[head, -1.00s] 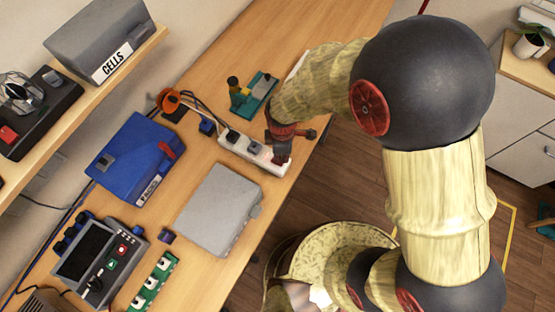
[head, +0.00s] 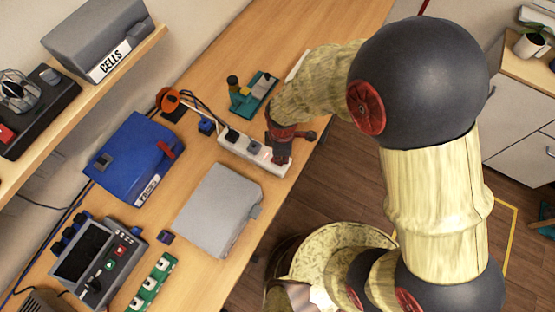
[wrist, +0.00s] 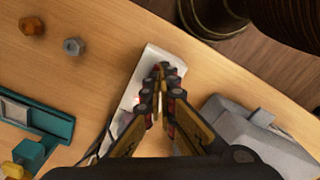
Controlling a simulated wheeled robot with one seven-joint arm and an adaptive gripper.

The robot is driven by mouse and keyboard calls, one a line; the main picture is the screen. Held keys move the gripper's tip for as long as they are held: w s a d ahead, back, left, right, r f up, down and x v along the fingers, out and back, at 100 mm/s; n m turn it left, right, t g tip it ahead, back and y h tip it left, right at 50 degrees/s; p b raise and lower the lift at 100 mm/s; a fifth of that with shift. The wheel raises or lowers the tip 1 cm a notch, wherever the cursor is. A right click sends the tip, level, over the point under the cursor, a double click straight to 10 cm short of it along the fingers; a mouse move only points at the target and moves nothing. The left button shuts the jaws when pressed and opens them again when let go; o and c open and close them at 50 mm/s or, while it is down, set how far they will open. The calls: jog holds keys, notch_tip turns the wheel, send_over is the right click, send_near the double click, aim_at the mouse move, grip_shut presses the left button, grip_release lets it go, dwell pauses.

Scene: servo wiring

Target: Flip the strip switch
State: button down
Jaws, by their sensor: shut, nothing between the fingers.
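The white power strip (head: 236,147) lies on the bench with plugs in it. Its right end is partly behind my gripper (head: 281,158), which is over that end with its fingers pointing down. A faint reddish glow shows on the strip beside the fingers. In the wrist view the strip (wrist: 152,59) runs under my gripper (wrist: 163,70), whose fingertips are together with nothing between them. The switch itself is hidden or too small to make out, and I cannot tell whether the fingertips touch the strip.
A grey case (head: 218,210) lies close to the strip, and a blue case (head: 137,160) is further left. A teal fixture (head: 252,95) stands beyond the strip. The bench edge is just right of the strip. Two nuts (wrist: 73,46) lie on bare wood.

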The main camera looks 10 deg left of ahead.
jog(key=shift+f, duration=0.45)
jog(key=shift+r, duration=0.15)
jog(key=shift+r+p, duration=2.3)
jog(key=shift+r, duration=1.15)
